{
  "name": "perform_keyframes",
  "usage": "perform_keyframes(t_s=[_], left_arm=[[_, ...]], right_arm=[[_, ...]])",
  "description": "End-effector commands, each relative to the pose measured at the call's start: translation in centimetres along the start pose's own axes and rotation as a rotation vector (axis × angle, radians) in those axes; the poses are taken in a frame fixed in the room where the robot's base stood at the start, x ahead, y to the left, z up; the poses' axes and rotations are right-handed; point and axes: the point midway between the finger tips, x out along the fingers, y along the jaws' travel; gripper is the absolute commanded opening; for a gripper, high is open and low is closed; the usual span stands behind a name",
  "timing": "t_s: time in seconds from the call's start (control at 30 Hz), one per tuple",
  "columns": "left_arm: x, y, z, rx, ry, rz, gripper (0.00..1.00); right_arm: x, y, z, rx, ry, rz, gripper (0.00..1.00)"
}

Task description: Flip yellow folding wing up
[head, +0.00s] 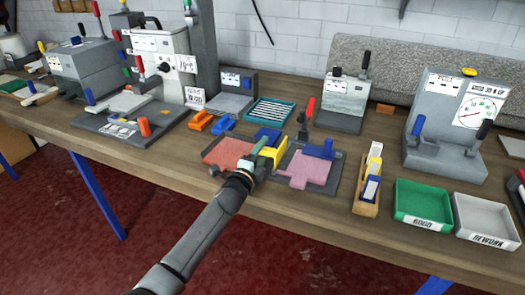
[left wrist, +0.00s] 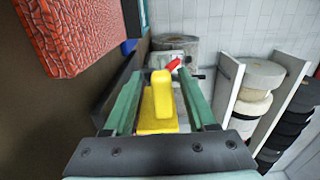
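The yellow folding wing (head: 275,151) is a small yellow block on a dark fixture, between a red patch (head: 226,152) and a pink patch (head: 308,168). My left gripper (head: 258,156) is close beside it, just left of it in the head view. In the left wrist view, the yellow wing (left wrist: 162,98) lies between the two green fingers of my left gripper (left wrist: 168,88). The fingers are apart, and I see no clear grip on the wing. My right gripper is not in view.
Blue blocks (head: 318,150) stand around the fixture. A black lever with a red handle (head: 309,106) stands behind. A wooden holder (head: 366,192) with cards, a green bin (head: 422,204) and a grey bin (head: 484,216) are to the right. The table's front strip is clear.

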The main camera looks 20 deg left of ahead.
Motion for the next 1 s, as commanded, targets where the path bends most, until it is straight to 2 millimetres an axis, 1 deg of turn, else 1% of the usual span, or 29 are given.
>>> perform_keyframes(t_s=[0.27,0.37,0.43,0.57,0.9,1.0], left_arm=[[-0.1,-0.1,0.0,0.003,0.000,-0.001,0.57],[-0.7,0.0,0.1,0.004,0.000,-0.001,0.57],[-1.4,0.0,0.1,0.004,0.000,0.000,0.57],[-3.4,0.0,0.0,0.004,0.001,0.001,0.57],[-9.7,0.1,0.0,0.003,0.001,0.001,0.57],[-11.0,0.1,0.0,0.002,0.001,0.001,0.57]], right_arm=[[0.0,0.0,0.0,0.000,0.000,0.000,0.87],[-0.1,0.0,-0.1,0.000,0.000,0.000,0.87],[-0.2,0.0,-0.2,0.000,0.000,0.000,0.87],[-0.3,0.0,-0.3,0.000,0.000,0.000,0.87],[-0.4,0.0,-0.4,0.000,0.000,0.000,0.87],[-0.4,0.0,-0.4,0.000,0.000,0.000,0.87]])
